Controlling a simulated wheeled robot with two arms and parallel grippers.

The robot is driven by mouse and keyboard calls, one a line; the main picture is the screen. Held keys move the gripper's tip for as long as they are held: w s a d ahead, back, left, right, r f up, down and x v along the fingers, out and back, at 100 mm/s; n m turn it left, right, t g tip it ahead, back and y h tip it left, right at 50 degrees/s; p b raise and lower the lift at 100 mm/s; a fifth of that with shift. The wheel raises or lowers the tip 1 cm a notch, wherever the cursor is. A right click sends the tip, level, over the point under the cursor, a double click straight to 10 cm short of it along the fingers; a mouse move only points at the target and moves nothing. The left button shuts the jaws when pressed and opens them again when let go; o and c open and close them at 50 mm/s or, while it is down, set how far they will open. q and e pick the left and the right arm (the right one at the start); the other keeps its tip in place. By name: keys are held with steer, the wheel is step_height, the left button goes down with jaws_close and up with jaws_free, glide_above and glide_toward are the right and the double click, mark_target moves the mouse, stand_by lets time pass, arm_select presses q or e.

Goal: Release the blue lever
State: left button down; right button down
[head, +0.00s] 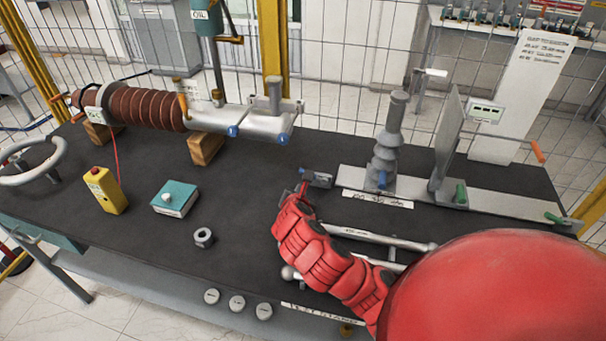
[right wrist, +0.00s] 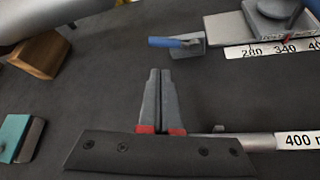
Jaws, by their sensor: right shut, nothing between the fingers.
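The blue lever (right wrist: 166,42) sticks out to the left from a small grey block (right wrist: 191,42) in the right wrist view. In the head view the lever (head: 307,172) and its block (head: 320,181) show at the left end of a grey rail, just beyond my right gripper. My right gripper (right wrist: 160,71) is shut and empty, its two grey fingers together. Its tips point toward the lever, with dark mat visible between them in the wrist view. In the head view the gripper (head: 303,187) is small and partly hidden by my red arm. My left gripper is not in view.
The grey rail (head: 500,205) carries a ribbed grey post (head: 385,150) and an upright plate (head: 447,140). A brown ribbed bushing (head: 145,107) rests on wooden blocks. A teal box (head: 175,198), yellow box (head: 106,190) and nut (head: 203,237) stand left; dark mat between is clear.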

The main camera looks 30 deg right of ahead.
steer(key=shift+s+a, duration=0.1)
steer(key=shift+s, duration=0.05)
steer(key=shift+w+d+f, duration=0.15)
steer(key=shift+w+d, duration=0.1)
steer(key=shift+w, duration=0.05)
steer(key=p+x, duration=0.1)
steer(key=x, duration=0.7)
steer(key=shift+w+d+f+p, duration=0.1)
steer(key=shift+w+d+p, duration=0.1)
steer(key=shift+w+p, duration=0.2)
steer(key=shift+w+d+f, duration=0.15)
steer(key=shift+f, duration=0.1)
